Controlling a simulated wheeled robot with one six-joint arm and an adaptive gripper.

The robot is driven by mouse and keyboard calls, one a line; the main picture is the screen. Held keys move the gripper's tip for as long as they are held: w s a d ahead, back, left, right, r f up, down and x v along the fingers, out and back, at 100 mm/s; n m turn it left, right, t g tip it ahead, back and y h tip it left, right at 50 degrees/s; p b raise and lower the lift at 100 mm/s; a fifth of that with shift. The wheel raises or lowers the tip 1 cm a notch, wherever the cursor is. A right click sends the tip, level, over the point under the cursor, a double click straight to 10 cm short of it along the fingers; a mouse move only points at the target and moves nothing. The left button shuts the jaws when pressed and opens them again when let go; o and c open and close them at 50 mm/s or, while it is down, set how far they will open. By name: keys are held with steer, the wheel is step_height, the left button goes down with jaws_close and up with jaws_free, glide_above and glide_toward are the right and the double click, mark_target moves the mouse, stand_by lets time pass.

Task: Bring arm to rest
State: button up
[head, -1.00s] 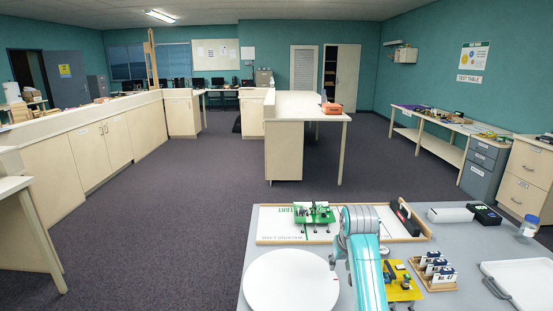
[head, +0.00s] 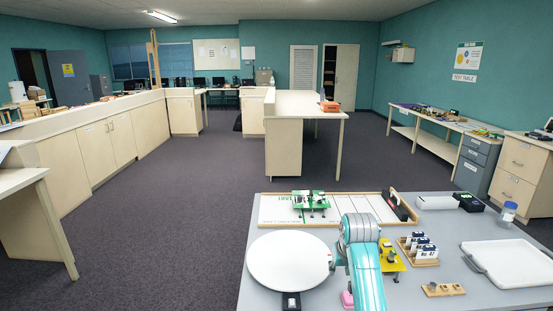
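My arm, with a teal link and a grey joint, reaches up from the bottom of the head view over the grey table (head: 450,288). My gripper cannot be made out; the arm's own links may hide it. Just left of the arm is a round white disc (head: 288,260). Behind the arm lies a white board with a wooden frame (head: 268,208), and a green circuit board piece (head: 310,201) sits on its left part. A yellow piece (head: 391,263) is partly hidden by the arm on its right side.
Right of the arm are a wooden rack with labelled blocks (head: 424,250), a small wooden block (head: 443,289) and a white tray (head: 508,264). A black box (head: 291,302) and a pink item (head: 347,299) are near the front. Open carpet (head: 170,235) lies left of the table.

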steer(key=s+f+t, duration=0.2)
steer(key=s+f, duration=0.7)
steer(key=f, duration=0.2)
steer(key=s+f+t, duration=0.1)
steer(key=s+f, duration=0.7)
steer(key=f, duration=0.4)
steer(key=s+f+t, duration=0.2)
steer(key=s+f, duration=0.1)
steer(key=s, duration=0.8)
steer(key=s+r+t, duration=0.1)
steer(key=s+r, duration=0.1)
steer(key=s, duration=0.7)
steer(key=s+r+t, duration=0.1)
steer(key=s+r, duration=0.1)
steer(key=s, duration=0.8)
steer(key=s+r+t, duration=0.3)
steer(key=s+r, duration=1.2)
steer(key=r, duration=0.1)
